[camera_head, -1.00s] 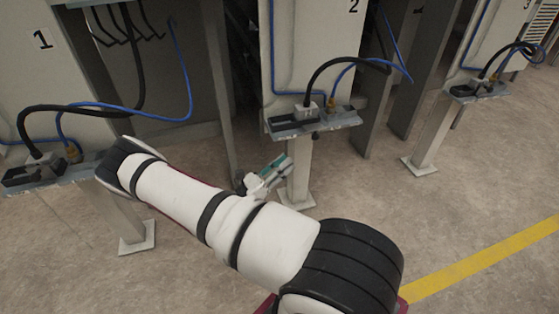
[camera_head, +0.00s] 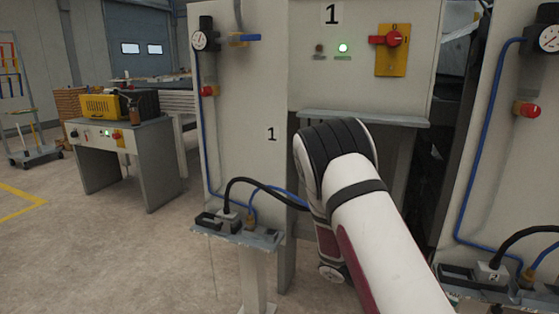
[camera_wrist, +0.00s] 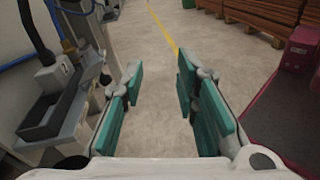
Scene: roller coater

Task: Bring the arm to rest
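My arm (camera_head: 385,235) reaches up from the lower right of the head view, in front of the machine panel marked 1, with its dark elbow bent. My gripper is not visible in the head view. In the wrist view my gripper (camera_wrist: 159,82) is open, its teal finger pads well apart with only floor between them. It holds nothing. To its left, apart from the fingers as far as I can tell, is a metal shelf (camera_wrist: 32,146) with a plug and dark cable.
The head view shows a cabinet (camera_head: 240,110) with a gauge, a red switch (camera_head: 391,39) and a shelf (camera_head: 262,240) with cables. A work table (camera_head: 155,150) and trolley (camera_head: 35,155) stand at left. The floor (camera_head: 120,255) at lower left is clear. Wooden pallets (camera_wrist: 262,12) lie ahead.

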